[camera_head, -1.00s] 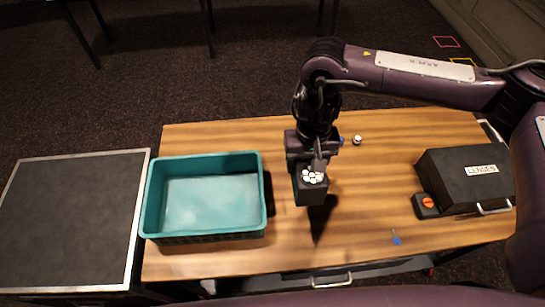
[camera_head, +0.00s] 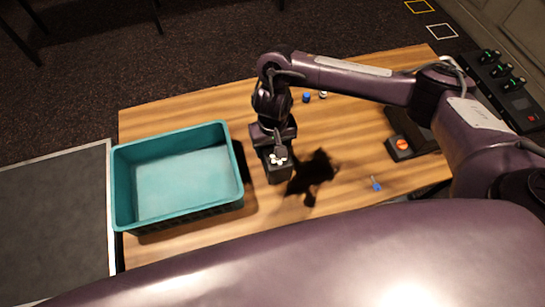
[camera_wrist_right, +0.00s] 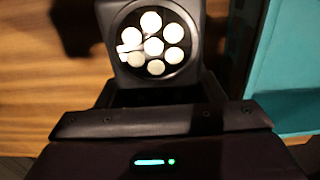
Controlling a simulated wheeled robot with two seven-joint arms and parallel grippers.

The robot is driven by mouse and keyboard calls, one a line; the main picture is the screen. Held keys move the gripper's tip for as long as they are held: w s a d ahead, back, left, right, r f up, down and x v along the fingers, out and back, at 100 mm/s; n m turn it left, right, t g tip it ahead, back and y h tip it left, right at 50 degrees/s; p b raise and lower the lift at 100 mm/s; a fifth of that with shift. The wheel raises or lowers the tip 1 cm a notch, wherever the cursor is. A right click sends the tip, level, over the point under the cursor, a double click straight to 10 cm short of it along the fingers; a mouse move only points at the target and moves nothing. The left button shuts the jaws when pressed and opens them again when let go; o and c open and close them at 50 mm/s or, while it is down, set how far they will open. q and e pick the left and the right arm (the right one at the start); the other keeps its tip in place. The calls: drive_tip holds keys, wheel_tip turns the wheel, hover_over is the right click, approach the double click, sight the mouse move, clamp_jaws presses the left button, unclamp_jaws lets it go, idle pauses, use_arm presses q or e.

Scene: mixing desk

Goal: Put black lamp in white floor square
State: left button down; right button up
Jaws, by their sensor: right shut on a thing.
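The black lamp (camera_head: 278,168) is a small dark block with a round cluster of several white lights on its face. It hangs above the wooden table, just right of the teal bin. It also fills the upper middle of the right wrist view (camera_wrist_right: 152,45). My right gripper (camera_head: 273,148) is shut on the lamp; its fingertips are mostly hidden. The white floor square (camera_head: 441,31) is an outline on the dark carpet at the top right, beyond the table. My left gripper is not in view.
A teal bin (camera_head: 229,175) stands on the table's left. A red-orange button box (camera_head: 400,146), a blue-tipped item (camera_head: 376,184) and small blue and silver items (camera_head: 306,97) lie on the table (camera_head: 200,105). A yellow floor square (camera_head: 419,7) lies beyond the white one. A black panel (camera_head: 512,85) stands at right.

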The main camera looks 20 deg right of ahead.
drive_tip(key=shift+w+f+b, duration=0.1)
drive_tip(key=shift+f+b, duration=0.2)
drive_tip(key=shift+f, duration=2.35)
drive_tip(key=o, duration=1.7)
drive_tip(key=shift+f, duration=0.2)
